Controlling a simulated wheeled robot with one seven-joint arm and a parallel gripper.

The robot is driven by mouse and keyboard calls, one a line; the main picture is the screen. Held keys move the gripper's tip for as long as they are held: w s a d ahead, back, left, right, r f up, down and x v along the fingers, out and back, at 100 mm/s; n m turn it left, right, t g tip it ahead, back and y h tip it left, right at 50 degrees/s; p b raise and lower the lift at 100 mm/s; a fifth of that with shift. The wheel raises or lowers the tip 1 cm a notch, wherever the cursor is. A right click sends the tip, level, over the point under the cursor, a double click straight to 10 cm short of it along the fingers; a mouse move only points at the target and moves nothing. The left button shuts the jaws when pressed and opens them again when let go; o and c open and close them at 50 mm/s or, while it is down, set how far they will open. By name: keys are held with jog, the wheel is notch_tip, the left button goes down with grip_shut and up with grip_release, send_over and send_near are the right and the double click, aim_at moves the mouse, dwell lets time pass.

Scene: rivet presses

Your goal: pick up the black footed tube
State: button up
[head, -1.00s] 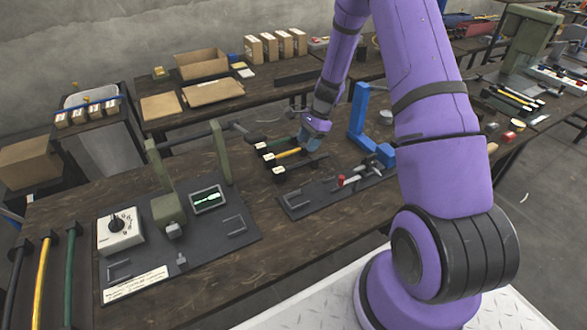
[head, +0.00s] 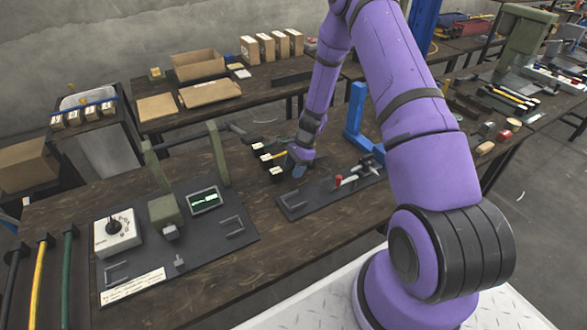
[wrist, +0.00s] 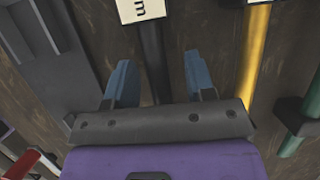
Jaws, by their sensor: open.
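The black footed tube (wrist: 152,55) runs between my gripper's two blue fingers in the wrist view, with a white label at its top end. My gripper (wrist: 159,64) is open, with one finger on each side of the tube; I cannot tell whether either finger touches it. In the head view my gripper (head: 297,165) is low over the bench, by the right side of the black tube's labelled end (head: 274,178). The rest of that tube is largely hidden there by the gripper.
A yellow tube (wrist: 256,60) and a green tube (wrist: 305,115) lie to the right in the wrist view. A dark fixture plate (head: 300,203) lies in front of the gripper. A blue post frame (head: 355,120) stands to its right, a green press (head: 163,205) to its left.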

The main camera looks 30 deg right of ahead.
aim_at(294, 165)
jog(key=shift+f, duration=0.15)
dwell(0.3)
grip_shut()
notch_tip(294, 165, up, 9)
jog(key=shift+r, duration=0.1)
jog(key=shift+s+r, duration=0.15)
jog(key=shift+r, duration=0.15)
jog(key=s, duration=1.1)
jog(key=shift+s, duration=0.4)
